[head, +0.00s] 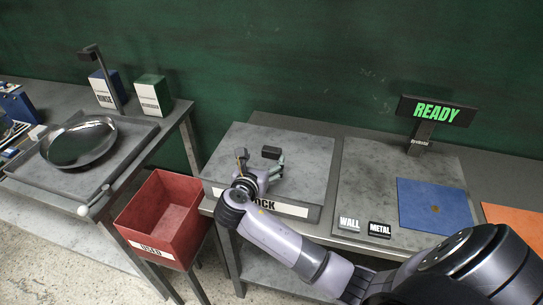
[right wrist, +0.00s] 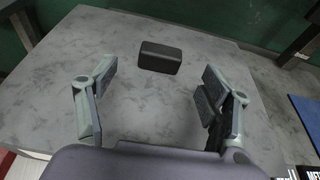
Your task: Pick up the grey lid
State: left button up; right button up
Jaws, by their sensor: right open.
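A small dark grey block with rounded edges (head: 271,152) rests on the far part of a grey pad (head: 305,160) in the head view. It may be the grey lid, but its shape reads as a block. In the right wrist view the block (right wrist: 160,58) lies ahead of the fingers, near the midline between them and apart from both. My right gripper (head: 261,165) is over the pad, open and empty. Its two fingers stand wide apart in the right wrist view (right wrist: 160,78). My left gripper is not in view.
A round metal dish (head: 79,144) sits on the left table. A red USED bin (head: 165,215) stands between the tables. To the right are WALL and METAL blocks (head: 379,229), a blue sheet (head: 433,205) and a READY sign (head: 436,113). The pad around the block is clear.

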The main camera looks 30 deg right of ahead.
aim_at(271, 149)
jog(key=p+x, duration=0.1)
jog(key=x, duration=0.4)
jog(key=shift+w+d+r+p, duration=0.1)
jog(key=shift+d+p, duration=0.2)
jog(key=shift+p, duration=0.1)
jog(key=shift+w+d+f, duration=0.2)
jog(key=shift+c, duration=0.3)
jog(key=shift+c, duration=0.6)
jog(key=shift+r, duration=0.15)
jog(key=c, duration=1.5)
